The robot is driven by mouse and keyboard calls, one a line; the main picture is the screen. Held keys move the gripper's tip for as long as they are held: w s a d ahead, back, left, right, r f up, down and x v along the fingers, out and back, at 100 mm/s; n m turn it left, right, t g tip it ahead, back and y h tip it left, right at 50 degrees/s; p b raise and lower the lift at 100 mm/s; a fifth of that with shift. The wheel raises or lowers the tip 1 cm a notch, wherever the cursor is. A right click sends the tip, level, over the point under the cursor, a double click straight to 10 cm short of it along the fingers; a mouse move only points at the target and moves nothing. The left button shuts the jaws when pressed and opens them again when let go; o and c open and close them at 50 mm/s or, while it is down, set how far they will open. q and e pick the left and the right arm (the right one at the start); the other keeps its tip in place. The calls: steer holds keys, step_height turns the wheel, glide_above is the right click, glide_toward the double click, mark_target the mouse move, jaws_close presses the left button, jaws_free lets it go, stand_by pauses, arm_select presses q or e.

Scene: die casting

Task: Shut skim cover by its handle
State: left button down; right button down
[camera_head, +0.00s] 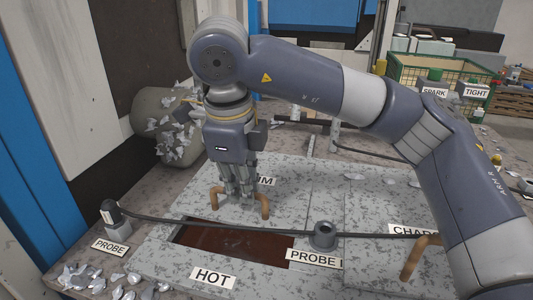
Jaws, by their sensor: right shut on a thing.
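The skim cover (290,195) is a mottled grey plate whose label is partly hidden, with "IM" showing. Its copper-coloured handle (265,203) stands up from it. My right gripper (240,194) points down and is shut on the middle of the handle, hiding part of the bar. In front of the cover is a rectangular opening (230,243) with a dark red-brown inside, mostly uncovered. My left gripper is not in view.
A black cable runs from the probe stand (117,225) at left across the opening to a probe collar (322,237). The charge handle (418,256) stands at right. Metal scraps (95,275) lie front left, and a scrap-covered rounded vessel (165,125) is behind.

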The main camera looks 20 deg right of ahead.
steer(key=shift+f, duration=0.15)
steer(key=shift+s+a+b, duration=0.4)
steer(key=shift+s+a, duration=0.2)
steer(key=shift+s, duration=0.25)
steer(key=shift+s+a, duration=0.1)
steer(key=shift+s+a, duration=0.45)
steer(key=shift+s, duration=0.25)
steer(key=shift+s+a+b, duration=0.1)
steer(key=shift+s+b, duration=0.05)
steer(key=shift+b, duration=0.2)
steer(key=shift+s+a, duration=0.45)
steer(key=shift+s, duration=0.25)
steer(key=shift+s+a, duration=0.1)
